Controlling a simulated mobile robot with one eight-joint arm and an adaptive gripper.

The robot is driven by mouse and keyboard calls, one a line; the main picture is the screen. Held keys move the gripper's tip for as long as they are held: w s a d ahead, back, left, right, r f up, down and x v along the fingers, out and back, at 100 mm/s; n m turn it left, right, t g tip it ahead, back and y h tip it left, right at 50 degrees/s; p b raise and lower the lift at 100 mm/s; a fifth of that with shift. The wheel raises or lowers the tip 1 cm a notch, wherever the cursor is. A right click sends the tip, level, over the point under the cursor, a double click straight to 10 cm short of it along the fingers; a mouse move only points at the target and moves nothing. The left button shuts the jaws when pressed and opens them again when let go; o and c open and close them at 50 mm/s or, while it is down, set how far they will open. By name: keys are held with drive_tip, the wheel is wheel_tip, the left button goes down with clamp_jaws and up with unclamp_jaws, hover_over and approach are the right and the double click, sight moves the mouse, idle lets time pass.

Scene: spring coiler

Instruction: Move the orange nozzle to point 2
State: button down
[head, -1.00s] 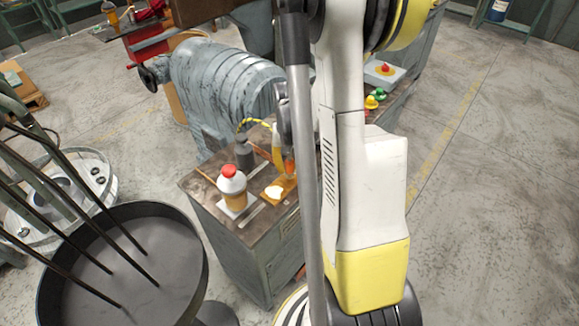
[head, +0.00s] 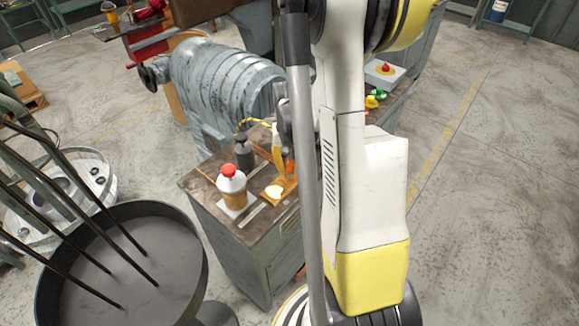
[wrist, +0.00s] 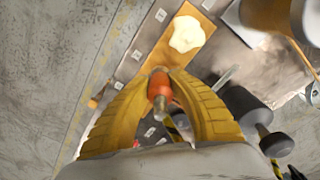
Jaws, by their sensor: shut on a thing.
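The orange nozzle (wrist: 158,91) shows in the wrist view between the two yellow fingers of my gripper (wrist: 162,76), which is shut on it. In the head view the nozzle (head: 290,167) is a small orange patch beside a yellow finger of my gripper (head: 279,150), over the right part of the bench top (head: 262,222). My arm hides part of the gripper there. Several small white labels (wrist: 137,53) lie along the bench edge in the wrist view. Their numbers are too small to read, so I cannot tell which is point 2.
An amber plate (head: 288,183) with a pale blob lies close to the gripper. A red-capped bottle (head: 231,183) and a dark grey bottle (head: 244,153) stand to its left. A large grey ribbed machine (head: 220,85) rises behind. A black round tray (head: 120,250) with rods is at lower left.

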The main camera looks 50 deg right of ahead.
drive_tip(key=shift+f+b, duration=0.45)
drive_tip(key=shift+f, duration=0.05)
drive_tip(key=c, duration=1.2)
unclamp_jaws()
drive_tip(key=shift+r, duration=0.1)
wheel_tip(320, 180, up, 12)
drive_tip(key=shift+s+a+f, duration=0.1)
wheel_tip(320, 180, up, 13)
drive_tip(key=p, duration=1)
drive_tip(key=shift+p, duration=0.3)
